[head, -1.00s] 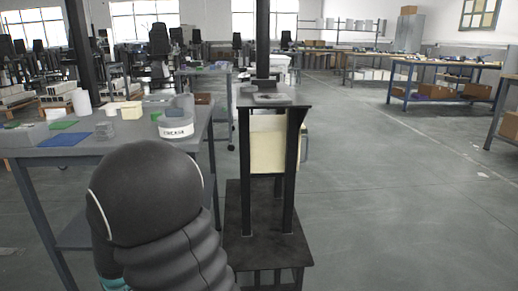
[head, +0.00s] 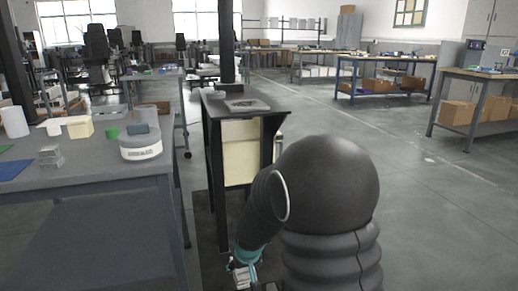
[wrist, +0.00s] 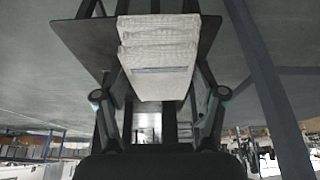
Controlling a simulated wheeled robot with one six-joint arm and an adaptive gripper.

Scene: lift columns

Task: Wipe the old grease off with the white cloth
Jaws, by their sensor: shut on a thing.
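My gripper (wrist: 160,100) is shut on the folded white cloth (wrist: 160,50), which sticks out past the fingertips in the wrist view. In the head view my gripper (head: 243,272) is low at the bottom, in front of the dark stand (head: 206,130) and below its top. A flat grey plate (head: 262,107) lies on the stand's top, with a dark brownish patch (head: 243,103) on it that looks like the old grease. The cloth is apart from this patch. The cloth is hard to make out in the head view.
A workbench (head: 100,178) on the left carries a labelled white tub (head: 141,151), grey blocks (head: 51,157), a cream box (head: 80,127) and a white roll (head: 14,122). A pale panel (head: 241,150) sits between the stand's legs. The floor to the right is open.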

